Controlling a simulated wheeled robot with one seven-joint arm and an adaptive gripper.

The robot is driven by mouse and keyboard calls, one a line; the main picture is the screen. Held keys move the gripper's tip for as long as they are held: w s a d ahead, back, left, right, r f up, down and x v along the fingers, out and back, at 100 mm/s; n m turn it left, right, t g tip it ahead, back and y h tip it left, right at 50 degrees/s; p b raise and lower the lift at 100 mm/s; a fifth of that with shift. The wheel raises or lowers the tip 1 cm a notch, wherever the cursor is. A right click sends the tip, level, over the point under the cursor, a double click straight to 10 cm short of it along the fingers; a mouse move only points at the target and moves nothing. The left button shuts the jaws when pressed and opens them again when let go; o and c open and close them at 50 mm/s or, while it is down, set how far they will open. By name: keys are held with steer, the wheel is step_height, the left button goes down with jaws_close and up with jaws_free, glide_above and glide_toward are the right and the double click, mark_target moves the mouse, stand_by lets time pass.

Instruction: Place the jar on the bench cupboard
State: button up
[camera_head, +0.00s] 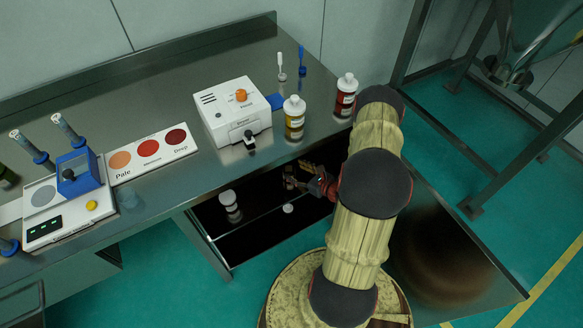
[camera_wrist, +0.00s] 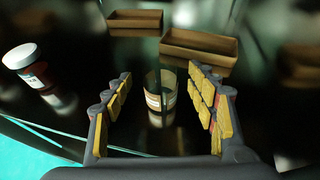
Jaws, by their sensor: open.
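My gripper (camera_head: 308,183) reaches into the open cupboard under the bench, partly hidden by my arm. In the wrist view my gripper (camera_wrist: 160,84) is open, with one padded finger on each side of a small pale jar (camera_wrist: 160,93) with a white label. This jar stands upright on the dark cupboard floor, and the fingers look apart from it. Another jar, dark with a white cap (camera_wrist: 38,70), is at the left of the wrist view. In the head view a white-capped jar (camera_head: 230,205) stands in the cupboard, left of my gripper.
On the bench top (camera_head: 215,177) stand a yellow jar (camera_head: 294,118), a red jar (camera_head: 346,95), a white instrument (camera_head: 233,110) and a colour card (camera_head: 148,153). Two brown trays (camera_wrist: 200,49) (camera_wrist: 135,22) lie behind the pale jar. A small white round thing (camera_head: 287,208) is in the cupboard.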

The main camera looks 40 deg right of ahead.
steer(key=p+v, duration=0.2)
steer(key=v, duration=0.6)
steer(key=shift+r, duration=0.15)
steer(key=shift+s, duration=0.1)
